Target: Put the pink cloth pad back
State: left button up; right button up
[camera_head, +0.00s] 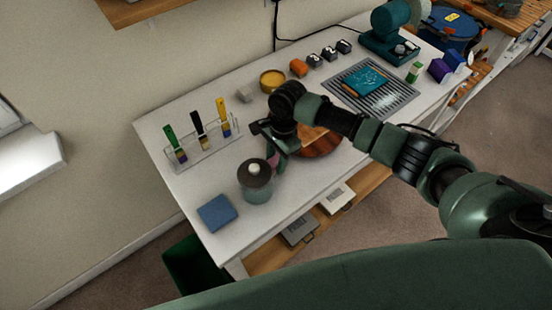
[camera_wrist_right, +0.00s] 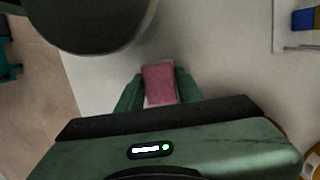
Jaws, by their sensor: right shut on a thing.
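The pink cloth pad (camera_wrist_right: 159,82) is between the two green fingers of my right gripper (camera_wrist_right: 158,88) in the right wrist view. The right gripper (camera_head: 274,158) is shut on it, over the white table. In the head view only a small pink part of the pad (camera_head: 273,161) shows, just behind the lidded canister; the gripper hides the rest. I cannot tell whether the pad touches the tabletop. My left gripper is not in view.
A grey-green lidded canister (camera_head: 256,184) stands close to the gripper. A blue pad (camera_head: 216,213) lies near the table's left end. A clear rack (camera_head: 207,150) holds coloured tools. A round wooden board (camera_head: 322,145) lies under my right arm. White tabletop (camera_head: 185,190) is clear beside the rack.

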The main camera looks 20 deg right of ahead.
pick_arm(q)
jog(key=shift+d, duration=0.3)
pick_arm(e)
jog(key=shift+f, duration=0.15)
jog(key=o, duration=1.2)
pick_arm(q)
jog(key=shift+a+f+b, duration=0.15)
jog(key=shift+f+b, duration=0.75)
jog(key=shift+b, duration=0.05)
pick_arm(e)
jog(key=r, duration=0.4)
jog(key=d+r, duration=0.1)
jog(key=r, duration=0.7)
jog(key=shift+w+d+r, duration=0.1)
jog(key=shift+w+d, duration=0.2)
jog(key=shift+d, duration=0.05)
